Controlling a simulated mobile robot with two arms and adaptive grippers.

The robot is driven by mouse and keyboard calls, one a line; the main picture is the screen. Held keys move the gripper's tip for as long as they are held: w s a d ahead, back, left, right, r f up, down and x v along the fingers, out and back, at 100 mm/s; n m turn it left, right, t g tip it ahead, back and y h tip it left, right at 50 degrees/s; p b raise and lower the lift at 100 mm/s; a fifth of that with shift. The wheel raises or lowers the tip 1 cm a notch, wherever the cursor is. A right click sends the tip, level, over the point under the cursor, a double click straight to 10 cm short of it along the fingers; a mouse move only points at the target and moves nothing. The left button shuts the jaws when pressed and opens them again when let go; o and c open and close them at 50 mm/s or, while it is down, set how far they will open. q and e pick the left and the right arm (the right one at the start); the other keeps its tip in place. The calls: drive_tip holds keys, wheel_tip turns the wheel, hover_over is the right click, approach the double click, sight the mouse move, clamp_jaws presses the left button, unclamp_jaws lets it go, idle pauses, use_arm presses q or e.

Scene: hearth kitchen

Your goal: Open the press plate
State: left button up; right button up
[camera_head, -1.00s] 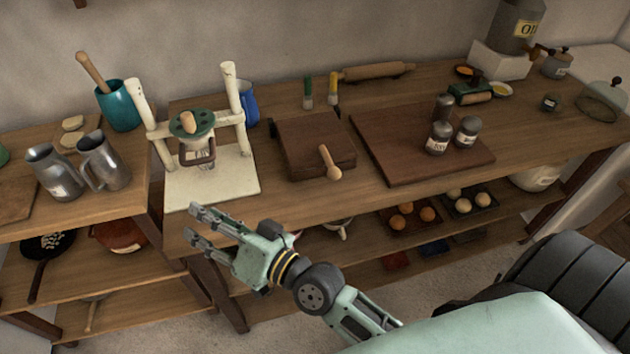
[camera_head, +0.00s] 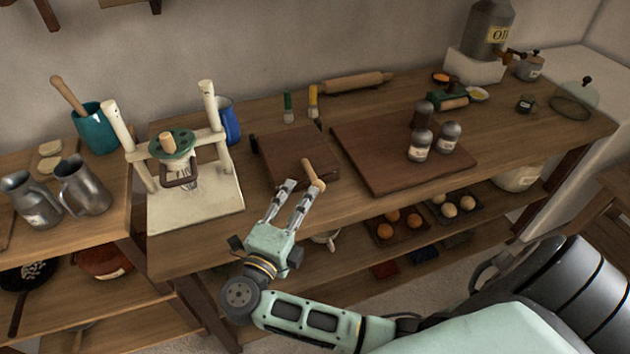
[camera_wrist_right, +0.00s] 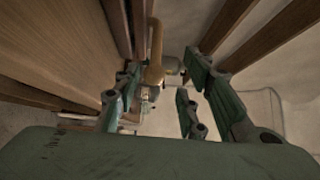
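The press (camera_head: 290,160) is a dark brown wooden block lying flat on the bench, its top plate down. A pale wooden handle (camera_head: 313,173) sticks out from its front right side toward me. My right gripper (camera_head: 298,189) is open at the press's front edge, its fingertips close to the handle. In the right wrist view the handle (camera_wrist_right: 155,52) shows ahead, between the lines of the two open fingers (camera_wrist_right: 160,88). I cannot tell whether a finger touches it. My left gripper is not in view.
A cream stand (camera_head: 215,205) with a green-topped device is left of the press. A large dark board (camera_head: 375,150) with several shakers is close on its right. A lower shelf holds trays of eggs (camera_head: 392,216) and buns.

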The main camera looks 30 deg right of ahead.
sight(315, 179)
drive_tip(key=shift+s+d+f, duration=0.15)
drive_tip(key=shift+d, duration=0.1)
drive_tip(key=shift+d+g, duration=0.3)
drive_tip(key=shift+g, duration=0.1)
drive_tip(key=p+x, duration=0.1)
drive_tip(key=x, duration=0.5)
drive_tip(key=shift+d+p, duration=0.1)
drive_tip(key=shift+p, duration=0.3)
drive_tip(key=shift+w+d, duration=0.3)
drive_tip(key=shift+w, duration=0.05)
drive_tip(key=shift+c, duration=0.4)
clamp_jaws()
